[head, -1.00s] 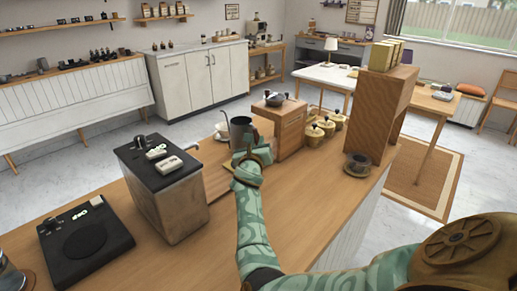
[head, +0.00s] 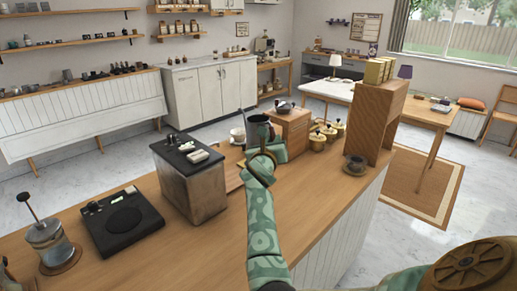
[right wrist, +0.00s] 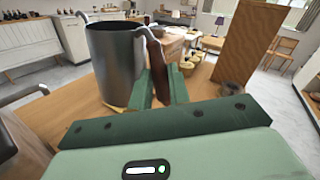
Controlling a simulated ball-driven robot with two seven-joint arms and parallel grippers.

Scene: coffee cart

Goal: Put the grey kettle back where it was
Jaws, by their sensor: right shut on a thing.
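The grey kettle (head: 257,129) is upright above the wooden counter, near its far edge, in the head view. In the right wrist view its metal body (right wrist: 115,62) stands left of the fingers, with its brown handle (right wrist: 155,68) between them. My right gripper (head: 266,157) is shut on that handle; it also shows in the right wrist view (right wrist: 160,90). I cannot tell whether the kettle's base touches the counter. A black scale-like plate (head: 151,220) with a round pad lies bare at the counter's left. My left gripper is not in view.
A black-topped box (head: 196,195) stands left of my right arm. A white cup (head: 238,134) and a wooden crate (head: 291,127) are close to the kettle. Several yellow jars (head: 328,136), a dark cup (head: 355,162) and a tall wooden stand (head: 376,120) are right. A glass vessel (head: 50,246) stands far left.

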